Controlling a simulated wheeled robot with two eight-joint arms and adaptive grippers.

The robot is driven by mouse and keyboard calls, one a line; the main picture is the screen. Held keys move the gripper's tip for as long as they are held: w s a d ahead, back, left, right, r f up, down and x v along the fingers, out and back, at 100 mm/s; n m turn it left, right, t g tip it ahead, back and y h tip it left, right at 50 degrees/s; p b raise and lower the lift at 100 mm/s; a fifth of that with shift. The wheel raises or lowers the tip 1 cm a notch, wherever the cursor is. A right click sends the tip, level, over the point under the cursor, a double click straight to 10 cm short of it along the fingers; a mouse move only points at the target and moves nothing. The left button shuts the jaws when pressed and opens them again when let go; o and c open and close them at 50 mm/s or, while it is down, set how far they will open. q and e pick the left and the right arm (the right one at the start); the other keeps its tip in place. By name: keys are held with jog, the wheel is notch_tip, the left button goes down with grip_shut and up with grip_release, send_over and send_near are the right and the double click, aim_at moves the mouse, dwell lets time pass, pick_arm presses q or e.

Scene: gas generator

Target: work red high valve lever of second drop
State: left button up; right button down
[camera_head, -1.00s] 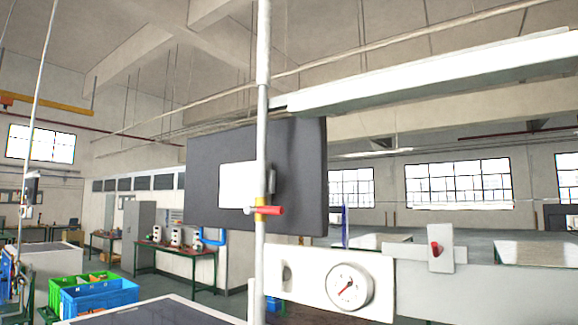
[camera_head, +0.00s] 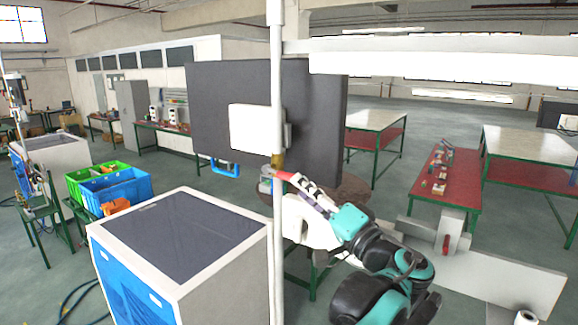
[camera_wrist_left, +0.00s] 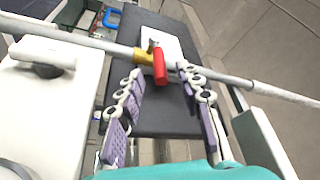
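The red valve lever (camera_head: 284,175) sits on a brass valve on the vertical white pipe (camera_head: 276,100). In the left wrist view the lever (camera_wrist_left: 160,66) sticks out from the yellow valve body (camera_wrist_left: 142,55) toward the camera. My left gripper (camera_head: 296,180) is right at the lever, coming from the lower right. In the left wrist view its two purple-padded fingers (camera_wrist_left: 160,80) are spread, one on each side of the lever's end. No clear contact shows. My right gripper is not in view.
A dark panel with a white plate (camera_head: 252,130) stands just behind the pipe. A second red lever (camera_head: 446,244) is on a white bracket at the right. A white-and-blue cabinet (camera_head: 180,290) stands at the lower left, with blue and green crates (camera_head: 116,188) behind it.

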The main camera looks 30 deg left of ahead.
aim_at(290, 178)
pick_arm(q)
jog(key=p+x, duration=0.1)
jog(key=x, duration=0.5)
jog(key=shift+w+p, duration=0.1)
jog(key=shift+p, duration=0.2)
jog(key=shift+c, duration=1.3)
grip_shut()
